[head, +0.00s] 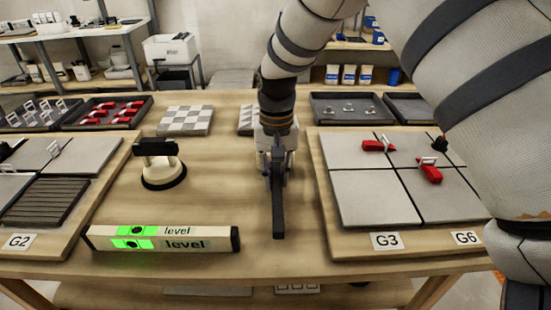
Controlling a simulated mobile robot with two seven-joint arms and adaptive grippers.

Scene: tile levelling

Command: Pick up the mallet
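My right gripper (276,168) points down over the middle of the table, and I see its fingers nearly edge-on. A dark, straight bar, which looks like the mallet's handle (279,215), runs from under the fingers toward the front edge. The mallet's head cannot be made out clearly; the gripper and wrist cover that area. I cannot tell whether the fingers are closed around the handle or only above it. My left gripper is out of view.
A level (205,238) with green vials lies front left. A suction lifter (163,172) stands behind it. Tiled boards flank the middle, the right one (350,245) holding red clip pieces (430,174). Trays (335,97) line the back. Table between level and right board is mostly clear.

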